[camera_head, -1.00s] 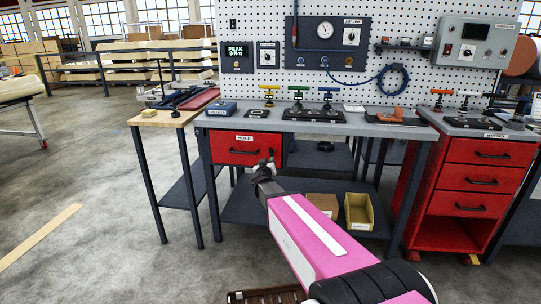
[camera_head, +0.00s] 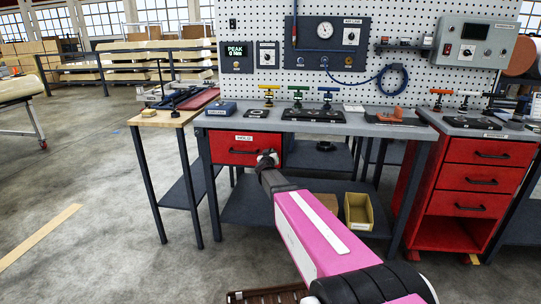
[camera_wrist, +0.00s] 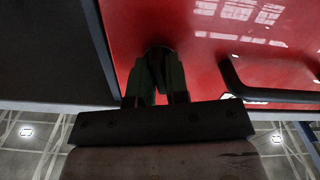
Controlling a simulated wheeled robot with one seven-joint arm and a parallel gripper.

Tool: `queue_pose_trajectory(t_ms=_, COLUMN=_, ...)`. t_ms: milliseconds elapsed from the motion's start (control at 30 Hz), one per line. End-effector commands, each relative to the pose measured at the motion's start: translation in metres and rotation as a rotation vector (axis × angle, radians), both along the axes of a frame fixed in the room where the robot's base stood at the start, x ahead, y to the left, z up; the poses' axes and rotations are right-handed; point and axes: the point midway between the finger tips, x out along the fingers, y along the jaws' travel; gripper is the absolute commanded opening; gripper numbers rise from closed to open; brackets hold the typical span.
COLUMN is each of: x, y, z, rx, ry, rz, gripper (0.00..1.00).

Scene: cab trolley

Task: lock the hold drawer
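The hold drawer (camera_head: 225,155) is a red drawer under the left end of the workbench, marked HOLD. Its front looks flush with the frame. Its dark bar handle (camera_head: 242,152) also shows at the right of the wrist view (camera_wrist: 232,75). My gripper (camera_head: 268,156) is at the drawer front's right end in the head view. In the wrist view my gripper's two fingers (camera_wrist: 158,66) are close together, with their tips at a small dark round lock knob (camera_wrist: 159,49) on the red face. The tips mostly hide the knob, and I cannot tell whether they clamp it.
The grey bench top (camera_head: 360,127) overhangs the drawer and carries several coloured T-handled parts. A yellow bin (camera_head: 359,213) stands on the lower shelf. A red drawer cabinet (camera_head: 482,180) stands at the right, a wood-topped side table (camera_head: 165,118) at the left. The left floor is open.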

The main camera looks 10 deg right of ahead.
Motion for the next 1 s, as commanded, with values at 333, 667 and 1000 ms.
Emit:
queue_pose_trajectory(t_ms=333, x=-0.0002, y=0.0001, z=0.0, rx=0.05, ry=-0.016, rz=0.0, gripper=0.0)
queue_pose_trajectory(t_ms=667, x=-0.0002, y=-0.0001, z=0.0001, rx=0.259, ry=-0.084, rz=0.0, gripper=0.0)
queue_pose_trajectory(t_ms=1000, x=-0.0003, y=-0.0002, z=0.0, rx=0.279, ry=-0.091, rz=0.0, gripper=0.0)
